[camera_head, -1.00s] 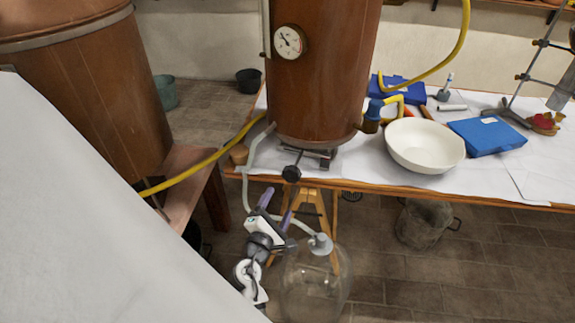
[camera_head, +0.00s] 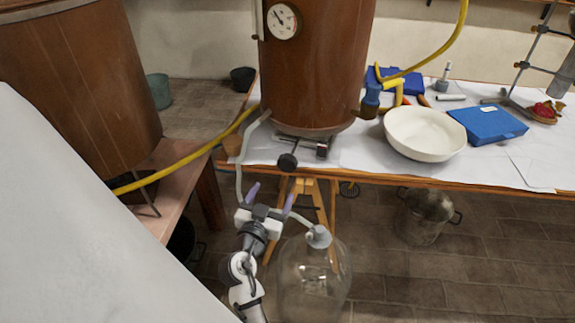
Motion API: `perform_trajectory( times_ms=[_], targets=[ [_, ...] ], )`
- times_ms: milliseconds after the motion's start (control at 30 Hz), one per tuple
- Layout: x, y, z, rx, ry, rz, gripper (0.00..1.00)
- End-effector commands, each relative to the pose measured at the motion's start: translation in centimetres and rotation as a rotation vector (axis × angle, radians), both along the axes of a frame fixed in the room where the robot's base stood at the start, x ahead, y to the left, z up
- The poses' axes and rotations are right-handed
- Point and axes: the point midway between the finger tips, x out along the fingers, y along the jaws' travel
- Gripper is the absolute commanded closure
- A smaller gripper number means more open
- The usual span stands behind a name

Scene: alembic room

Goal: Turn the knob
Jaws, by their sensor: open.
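A round black knob (camera_head: 287,162) sticks out at the front of the table, below the copper-brown vessel (camera_head: 318,75). My gripper (camera_head: 271,192) is below the knob and slightly to its left. Its two purple fingers are spread apart with nothing visible between them. They point up toward the knob and appear apart from it. The exact depth between fingers and knob is hard to tell.
A glass carboy (camera_head: 314,280) stands right of my arm, with a pale hose from its cap. A white bowl (camera_head: 425,134) and blue box (camera_head: 488,125) sit on the table (camera_head: 480,172). A yellow hose (camera_head: 185,170) crosses at left.

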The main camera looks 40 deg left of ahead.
Motion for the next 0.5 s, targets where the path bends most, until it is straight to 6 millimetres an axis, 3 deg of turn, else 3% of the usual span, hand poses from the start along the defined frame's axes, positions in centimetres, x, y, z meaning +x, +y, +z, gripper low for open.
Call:
perform_trajectory(
  times_ms=[167,500],
  targets=[
    [1.1,0.5,0.3,0.026,0.008,-0.001,0.25],
    [7.6,2.9,0.5,0.022,0.008,-0.002,0.25]
  ],
)
